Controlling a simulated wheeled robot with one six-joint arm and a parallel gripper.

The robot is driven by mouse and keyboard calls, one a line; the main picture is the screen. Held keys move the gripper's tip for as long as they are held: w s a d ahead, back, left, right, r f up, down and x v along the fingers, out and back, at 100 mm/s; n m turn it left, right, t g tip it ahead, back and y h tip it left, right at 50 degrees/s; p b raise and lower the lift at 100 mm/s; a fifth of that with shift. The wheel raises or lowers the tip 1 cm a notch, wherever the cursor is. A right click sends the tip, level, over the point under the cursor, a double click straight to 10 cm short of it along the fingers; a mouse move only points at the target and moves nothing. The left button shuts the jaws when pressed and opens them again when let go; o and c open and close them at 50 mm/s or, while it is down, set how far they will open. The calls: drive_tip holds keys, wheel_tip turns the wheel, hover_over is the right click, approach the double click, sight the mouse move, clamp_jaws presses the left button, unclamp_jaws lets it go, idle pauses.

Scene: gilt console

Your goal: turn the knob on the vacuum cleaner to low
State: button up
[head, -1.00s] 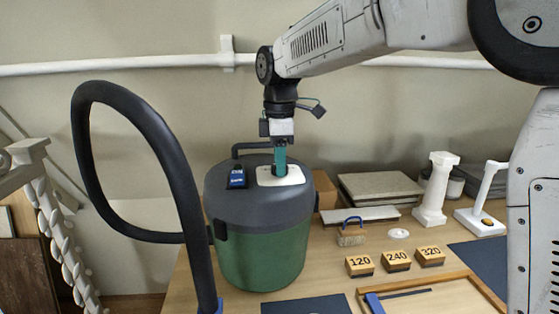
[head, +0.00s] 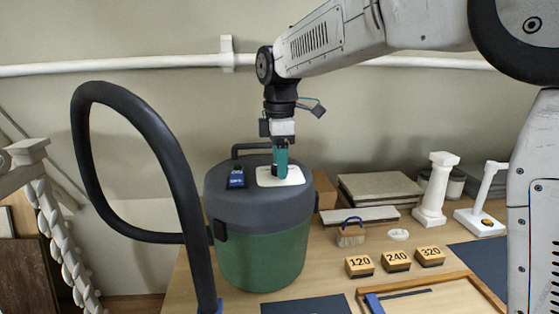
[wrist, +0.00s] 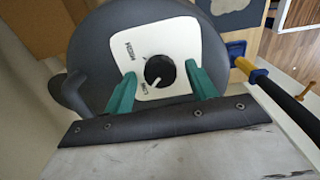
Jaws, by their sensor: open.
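The vacuum cleaner (head: 262,250) is a green drum with a dark grey lid, standing on the bench. A white plate (head: 292,177) on its lid carries a round black knob (wrist: 159,71), which my fingers hide in the head view. In the wrist view, the plate has a HIGH label at upper left and a second label, probably LOW, at lower left. The knob's white pointer slants to the lower left, close to that lower label. My gripper (wrist: 161,70) points down over the plate with its teal fingers open, one on each side of the knob, with gaps visible.
A black hose (head: 145,120) loops up at the left of the vacuum. A blue-labelled piece (head: 237,178) sits on the lid beside the plate. Number blocks (head: 396,261), a brush (head: 351,233) and a white column (head: 436,190) stand to the right on the bench.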

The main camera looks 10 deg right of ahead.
sight(289, 181)
wheel_tip(289, 181, up, 8)
drive_tip(key=shift+f, duration=0.1)
idle(0.4)
drive_tip(key=shift+w+m, duration=0.1)
drive_tip(key=shift+m, duration=0.3)
drive_tip(key=f+m, duration=0.1)
drive_tip(key=s+f+m, duration=0.1)
drive_tip(key=f, duration=0.1)
drive_tip(key=shift+s+d+f+m, duration=0.1)
drive_tip(key=shift+d+m, duration=0.1)
drive_tip(key=shift+m, duration=0.1)
drive_tip(key=shift+s+d+f+m, duration=0.35)
drive_tip(key=shift+s+m, duration=0.05)
drive_tip(key=shift+s, duration=0.15)
drive_tip(key=shift+s+d+f+m, duration=0.3)
drive_tip(key=shift+s+m, duration=0.1)
drive_tip(key=shift+s, duration=0.1)
drive_tip(key=s+d+f+m, duration=0.3)
drive_tip(key=s+d+m, duration=0.1)
drive_tip(key=s, duration=0.6)
drive_tip(key=s+d+f+m+t, duration=0.1)
drive_tip(key=s+d+f+m, duration=0.2)
drive_tip(key=s+d, duration=0.4)
drive_tip(key=s+d+f+m, duration=0.3)
drive_tip(key=s+d+m, duration=0.3)
drive_tip(key=s, duration=0.7)
drive_tip(key=shift+s+f, duration=0.3)
drive_tip(key=shift+f, duration=0.1)
